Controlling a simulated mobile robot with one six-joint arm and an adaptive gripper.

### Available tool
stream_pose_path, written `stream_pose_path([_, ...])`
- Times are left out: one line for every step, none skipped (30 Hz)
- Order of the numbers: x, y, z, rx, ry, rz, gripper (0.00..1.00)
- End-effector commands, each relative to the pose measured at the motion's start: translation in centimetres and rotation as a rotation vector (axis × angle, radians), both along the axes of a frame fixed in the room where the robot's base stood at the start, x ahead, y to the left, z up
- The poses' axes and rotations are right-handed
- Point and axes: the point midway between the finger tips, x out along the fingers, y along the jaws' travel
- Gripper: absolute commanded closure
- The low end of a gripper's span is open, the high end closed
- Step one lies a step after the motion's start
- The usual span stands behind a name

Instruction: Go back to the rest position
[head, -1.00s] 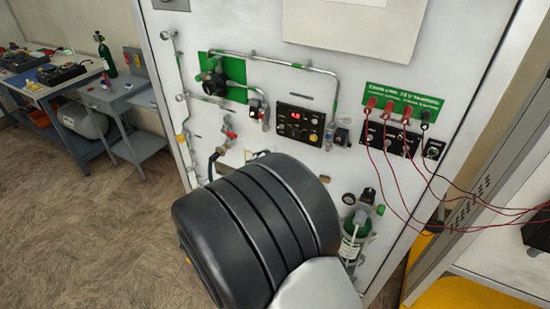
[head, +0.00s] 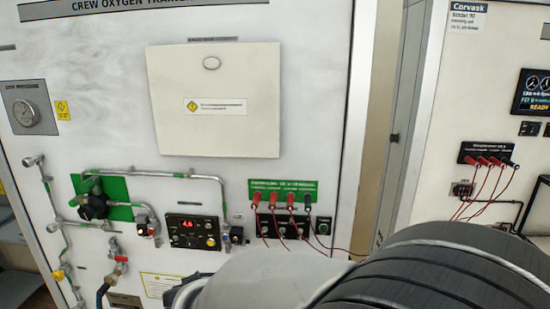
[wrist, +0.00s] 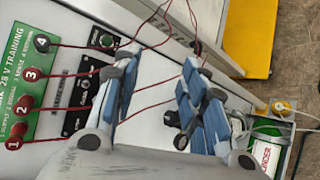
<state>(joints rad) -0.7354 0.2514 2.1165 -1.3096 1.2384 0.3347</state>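My gripper (wrist: 158,82) shows in the wrist view with its two blue-padded fingers spread apart and nothing held between them. It points at the white trainer panel (wrist: 160,125), and red leads (wrist: 152,88) show beyond the fingers. The gripper itself does not show in the head view. There my own arm links fill the lower middle and lower right and hide part of the panel. No rest position is marked in either view.
The trainer panel (head: 310,120) carries a gauge (head: 28,112), a green-backed valve (head: 93,202), a display box (head: 192,231) and red plugs with leads (head: 273,201). A second cabinet (head: 480,90) with red leads stands at right. A green bottle (wrist: 268,150) is at the wrist view's lower right.

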Motion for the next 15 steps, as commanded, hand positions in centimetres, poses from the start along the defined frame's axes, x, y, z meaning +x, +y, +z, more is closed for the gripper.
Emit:
stream_pose_path([-2.0, -3.8, 0.4, 0.09, 0.024, -0.108, 0.61])
stream_pose_path([-3.3, -5.6, 0.3, 0.141, 0.043, -0.166, 0.61])
stream_pose_path([-5.2, -7.7, 0.1, 0.217, 0.063, -0.24, 0.61])
stream_pose_path([-6.6, -9.0, -0.1, 0.274, 0.076, -0.292, 0.61])
stream_pose_path([-8.1, -10.1, -0.3, 0.333, 0.087, -0.342, 0.61])
stream_pose_path([-10.0, -11.3, -0.6, 0.414, 0.097, -0.406, 0.61])
stream_pose_path([-11.4, -11.9, -0.8, 0.477, 0.102, -0.45, 0.61])
stream_pose_path([-12.8, -12.5, -1.1, 0.542, 0.104, -0.493, 0.61])
stream_pose_path([-14.6, -12.9, -1.4, 0.63, 0.103, -0.545, 0.61])
stream_pose_path([-15.8, -13.0, -1.6, 0.697, 0.098, -0.582, 0.61])
stream_pose_path([-17.0, -13.1, -1.8, 0.764, 0.091, -0.614, 0.61])
stream_pose_path([-18.4, -13.0, -2.0, 0.852, 0.078, -0.656, 0.61])
stream_pose_path([-19.3, -12.8, -2.2, 0.916, 0.067, -0.681, 0.61])
stream_pose_path([-20.1, -12.5, -2.2, 0.98, 0.051, -0.704, 0.61])
stream_pose_path([-21.0, -12.1, -2.3, 1.055, 0.032, -0.728, 0.61])
